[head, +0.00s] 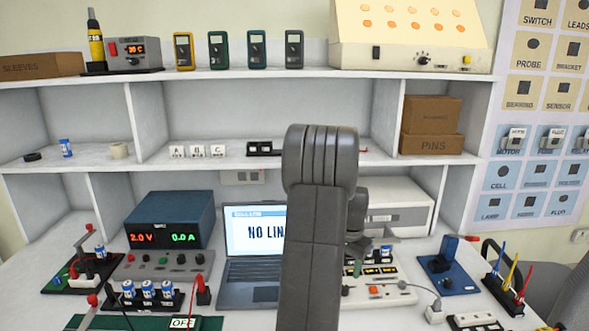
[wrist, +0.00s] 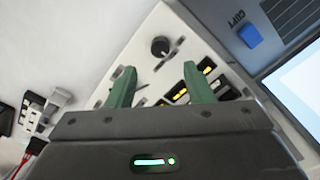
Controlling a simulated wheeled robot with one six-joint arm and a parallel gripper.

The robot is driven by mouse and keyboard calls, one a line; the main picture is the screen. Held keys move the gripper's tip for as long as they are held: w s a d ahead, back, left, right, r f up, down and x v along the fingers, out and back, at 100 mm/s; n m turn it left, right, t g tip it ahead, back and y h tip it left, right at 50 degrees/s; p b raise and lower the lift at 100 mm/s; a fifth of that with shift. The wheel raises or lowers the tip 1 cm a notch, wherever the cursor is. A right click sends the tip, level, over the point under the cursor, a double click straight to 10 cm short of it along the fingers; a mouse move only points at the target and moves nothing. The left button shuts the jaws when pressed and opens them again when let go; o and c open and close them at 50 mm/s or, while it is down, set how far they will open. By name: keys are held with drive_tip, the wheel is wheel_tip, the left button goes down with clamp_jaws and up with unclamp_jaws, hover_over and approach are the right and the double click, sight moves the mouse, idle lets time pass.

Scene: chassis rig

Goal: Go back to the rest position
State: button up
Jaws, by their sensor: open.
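My gripper (wrist: 154,86) shows in the wrist view with its two green fingers apart and nothing between them. Beyond the fingers is a white panel device (wrist: 130,62) with a black knob and yellow-lit slots. I cannot tell the exact gap between the fingertips and it. In the head view my dark grey arm rises in the middle and hides part of the laptop (head: 250,290) and the bench behind it. The white panel device also shows there, right of my arm (head: 400,296).
A blue power supply (head: 170,222) stands left of the laptop. A battery holder (head: 140,299) and red-handled switches are at the front left. A blue block on a base (head: 445,262) and a rack of coloured probes (head: 506,285) are at the right. Shelves (head: 240,160) span the back.

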wheel_tip(320, 180, down, 8)
drive_tip(key=shift+r, duration=0.15)
idle(0.4)
wheel_tip(320, 180, up, 14)
wheel_tip(320, 180, down, 14)
drive_tip(key=n+p, duration=0.1)
drive_tip(key=n, duration=0.4)
drive_tip(key=shift+r+n, duration=0.1)
drive_tip(key=shift+n, duration=0.2)
drive_tip(key=n+p, duration=0.2)
drive_tip(key=n, duration=0.2)
drive_tip(key=shift+r+n, duration=0.15)
drive_tip(key=shift+n, duration=0.15)
wheel_tip(320, 180, up, 13)
drive_tip(key=shift+b, duration=0.35)
